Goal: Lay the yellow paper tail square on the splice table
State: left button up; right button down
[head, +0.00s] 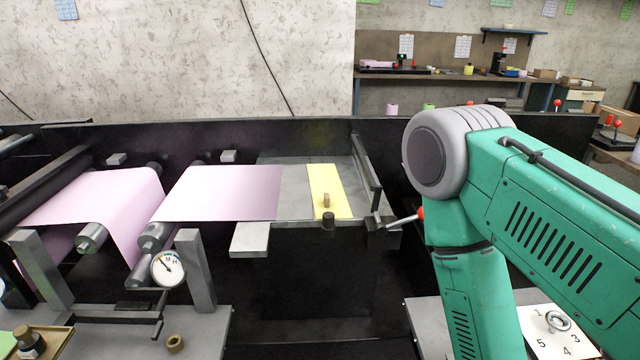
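The yellow paper tail (324,180) lies as a narrow strip on the right part of the grey splice table (293,206). Its long sides run from back to front, and it looks flat. A small tan block (326,201) sits on the strip near its front end. A pink paper sheet (222,193) lies to the left of the strip, with a grey gap of bare table between them. My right arm stands at the right of the head view, but its gripper is out of the frame. My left arm and gripper do not show.
A lever with a red knob (421,213) sticks out beside the table's right end, close to my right arm. A pressure gauge (167,268) and rollers stand at the left. A dark upright rail (367,172) bounds the table on the right. A numbered white board (556,335) lies at lower right.

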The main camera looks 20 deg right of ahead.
aim_at(328, 194)
jog(key=i+l+u, duration=0.2)
jog(key=u, duration=0.2)
jog(key=i+l+u, duration=0.15)
jog(key=l+u, duration=0.2)
